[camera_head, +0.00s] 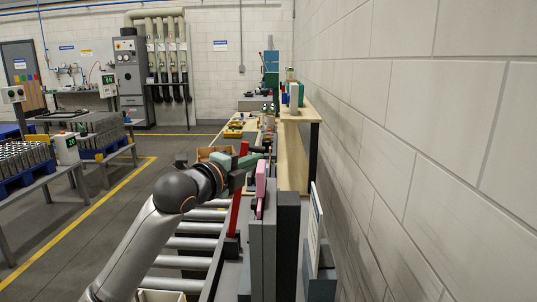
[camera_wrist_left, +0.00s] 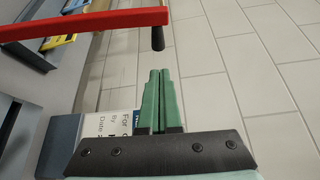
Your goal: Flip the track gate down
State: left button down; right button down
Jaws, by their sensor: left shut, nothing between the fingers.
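The track gate, a red bar (camera_head: 235,205), stands raised and slightly tilted beside the roller track (camera_head: 185,243) in the head view. In the left wrist view the red bar (camera_wrist_left: 85,22) crosses the upper left and has a black peg at its end. My left gripper (camera_head: 257,158) is at the upper part of the bar, its green fingers pointing right. The fingers (camera_wrist_left: 157,75) are shut with nothing between them, and in the wrist view their tips lie just below the peg. I cannot tell whether they touch the bar. My right gripper is not in view.
A grey machine housing with a pink part (camera_head: 261,185) stands right of the bar. A white sign (camera_head: 315,230) stands close to the white block wall (camera_head: 430,130). A wooden bench (camera_head: 293,150) is behind. Tables with can crates (camera_head: 100,130) stand at left, across open floor.

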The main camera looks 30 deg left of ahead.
pick_arm(q)
jog(key=w, duration=0.6)
jog(key=shift+d+f+p, duration=0.2)
jog(key=shift+d+p, duration=0.1)
jog(key=shift+p, duration=0.05)
